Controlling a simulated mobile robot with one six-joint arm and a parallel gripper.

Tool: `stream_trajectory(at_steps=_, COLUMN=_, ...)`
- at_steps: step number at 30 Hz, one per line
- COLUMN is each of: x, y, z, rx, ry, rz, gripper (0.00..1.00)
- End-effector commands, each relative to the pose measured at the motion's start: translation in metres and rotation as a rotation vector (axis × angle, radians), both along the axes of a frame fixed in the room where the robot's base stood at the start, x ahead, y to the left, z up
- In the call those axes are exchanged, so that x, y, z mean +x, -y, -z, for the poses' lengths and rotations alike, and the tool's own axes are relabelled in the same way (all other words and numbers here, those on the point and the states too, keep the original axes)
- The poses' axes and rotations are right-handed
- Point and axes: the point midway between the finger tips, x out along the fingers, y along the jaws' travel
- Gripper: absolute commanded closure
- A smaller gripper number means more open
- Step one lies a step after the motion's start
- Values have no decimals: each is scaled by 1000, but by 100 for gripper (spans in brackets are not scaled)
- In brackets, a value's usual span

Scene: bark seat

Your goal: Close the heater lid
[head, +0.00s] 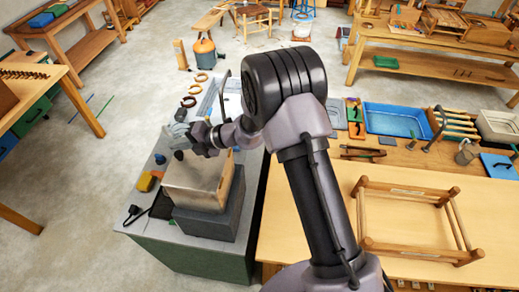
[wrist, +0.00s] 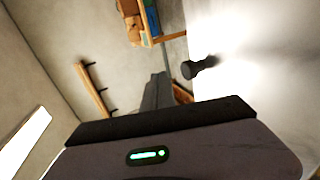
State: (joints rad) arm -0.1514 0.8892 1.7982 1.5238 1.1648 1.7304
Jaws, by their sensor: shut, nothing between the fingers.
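The heater is a grey box (head: 208,222) on the grey-topped bench at the left of the head view. Its pale metal lid (head: 200,172) is above the box, with a dark knob (head: 179,155) at its left side; I cannot tell its exact angle. My gripper (head: 178,138) is at the lid's far left edge, close to the knob, shut and empty. In the wrist view the shut fingers (wrist: 157,90) point at the scene, with the black knob (wrist: 190,69) just right of them on the bright lid face (wrist: 250,65). Contact with the lid is not clear.
A wooden frame (head: 410,220), blue tray (head: 396,120) and tools occupy the right bench. My arm covers the middle.

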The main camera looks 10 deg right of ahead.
Motion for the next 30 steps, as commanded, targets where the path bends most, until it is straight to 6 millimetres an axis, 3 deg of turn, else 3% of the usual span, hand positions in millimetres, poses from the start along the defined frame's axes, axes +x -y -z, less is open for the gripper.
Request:
stream_trajectory(at_steps=13, x=3, y=-10, z=19, rx=0, ry=0, rz=-1, gripper=100)
stream_trajectory(at_steps=27, x=3, y=-10, z=19, rx=0, ry=0, rz=-1, gripper=100)
stream_trajectory(at_steps=30, x=3, y=-6, z=8, rx=0, ry=0, rz=-1, gripper=100)
